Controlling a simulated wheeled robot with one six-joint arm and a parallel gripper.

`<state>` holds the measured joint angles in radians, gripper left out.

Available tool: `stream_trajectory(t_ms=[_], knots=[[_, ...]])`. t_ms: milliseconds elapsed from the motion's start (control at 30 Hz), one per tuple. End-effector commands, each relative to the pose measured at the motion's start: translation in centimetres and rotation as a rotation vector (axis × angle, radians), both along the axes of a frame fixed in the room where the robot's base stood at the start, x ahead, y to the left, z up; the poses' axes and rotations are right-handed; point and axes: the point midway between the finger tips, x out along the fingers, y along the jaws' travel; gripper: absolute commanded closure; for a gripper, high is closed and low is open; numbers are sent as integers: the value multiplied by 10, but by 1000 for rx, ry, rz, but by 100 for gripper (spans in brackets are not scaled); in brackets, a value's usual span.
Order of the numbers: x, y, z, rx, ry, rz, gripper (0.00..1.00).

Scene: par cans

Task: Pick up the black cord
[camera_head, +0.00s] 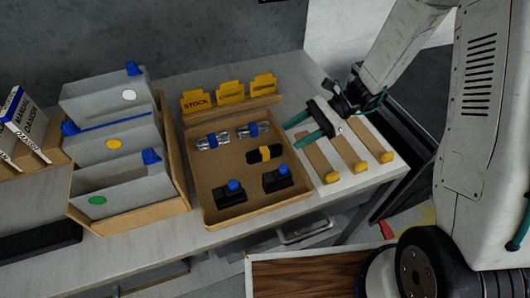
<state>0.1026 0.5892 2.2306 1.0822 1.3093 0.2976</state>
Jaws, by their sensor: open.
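A black bundle with a yellow band, which looks like the black cord (277,151), lies in the right middle of a shallow brown tray (208,180). My gripper (292,134) has green fingers, held apart with nothing between them. It is above the tray's right edge, up and to the right of the black cord, and apart from it. No part of the cord appears hidden by the gripper.
Two silver bundles with blue bands (212,142) (252,130) and two black blocks with blue knobs (231,194) (277,179) share the tray. Yellow holders (230,92) stand behind. Grey bins (112,145) stand left; wooden strips with yellow ends (348,153) lie right.

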Motion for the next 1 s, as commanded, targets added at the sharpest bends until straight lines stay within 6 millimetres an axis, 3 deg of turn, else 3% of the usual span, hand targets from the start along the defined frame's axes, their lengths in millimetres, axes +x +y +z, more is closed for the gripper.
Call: stream_trajectory(t_ms=[600, 900, 1000], knots=[[-14, 66, -32, 4, 12, -8, 47], [-15, 70, -33, 4, 12, -10, 47], [-15, 70, -33, 4, 12, -10, 72]])
